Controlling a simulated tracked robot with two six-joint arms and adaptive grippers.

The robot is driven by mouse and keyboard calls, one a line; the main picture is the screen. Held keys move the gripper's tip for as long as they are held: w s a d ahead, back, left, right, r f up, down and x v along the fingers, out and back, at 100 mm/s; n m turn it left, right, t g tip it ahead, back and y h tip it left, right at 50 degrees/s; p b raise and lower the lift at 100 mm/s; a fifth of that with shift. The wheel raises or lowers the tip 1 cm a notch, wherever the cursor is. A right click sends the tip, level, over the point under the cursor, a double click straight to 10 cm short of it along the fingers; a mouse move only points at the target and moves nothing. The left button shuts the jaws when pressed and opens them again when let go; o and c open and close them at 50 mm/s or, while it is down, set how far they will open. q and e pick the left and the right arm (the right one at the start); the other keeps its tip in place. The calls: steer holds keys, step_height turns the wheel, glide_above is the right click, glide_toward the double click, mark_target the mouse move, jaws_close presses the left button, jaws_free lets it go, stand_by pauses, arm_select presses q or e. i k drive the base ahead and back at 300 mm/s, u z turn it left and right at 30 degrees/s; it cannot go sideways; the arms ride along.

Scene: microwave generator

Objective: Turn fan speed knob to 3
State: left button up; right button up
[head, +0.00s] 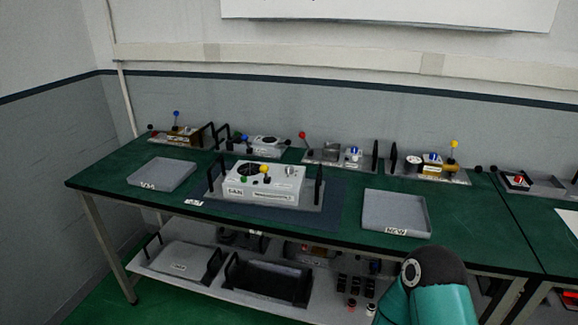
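A light grey device box (262,187) with a dark fan opening, a yellow ball and small knobs on its top stands on a dark mat (331,222) at the middle of the green table. A small silver knob (291,171) sits at the right of its top. I cannot tell which knob is the fan speed knob or where it points; any markings are too small to read. A teal link of my arm shows at the bottom right, apart from the device. Neither gripper is in view.
An empty grey tray (162,174) lies at the left and another (396,213) at the right of the device. Several units with coloured levers, such as a red one (302,135), line the table's back. A lower shelf (146,262) holds more trays and parts.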

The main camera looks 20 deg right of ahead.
mark_target(289, 170)
steer(key=z, duration=0.05)
steer(key=i, duration=0.95)
steer(key=u, duration=0.05)
